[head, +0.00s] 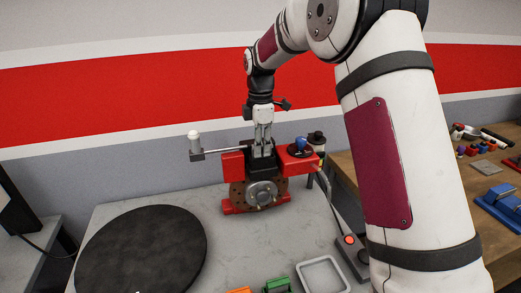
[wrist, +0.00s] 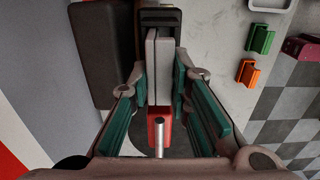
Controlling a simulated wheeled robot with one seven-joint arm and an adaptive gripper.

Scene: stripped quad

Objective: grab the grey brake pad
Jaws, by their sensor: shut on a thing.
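My gripper (head: 263,140) reaches straight down over a red and black fixture (head: 239,190) with a round metal hub at its front. In the wrist view, its teal-lined fingers (wrist: 157,88) close from both sides on a narrow grey piece, the grey brake pad (wrist: 151,66), which shows as upright slabs with a dark line between them. The pad is still at the fixture; whether it touches the black part is hard to tell. A red part with a metal pin (wrist: 159,135) shows below it. In the head view the pad cannot be made out clearly.
A round black mat (head: 142,250) lies on the grey table to the left. Green (head: 277,286) and orange (head: 239,290) pieces and a pale tray (head: 323,262) are at the front. A control box with a red button (head: 350,240) stands right. A wooden bench with parts is farther right.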

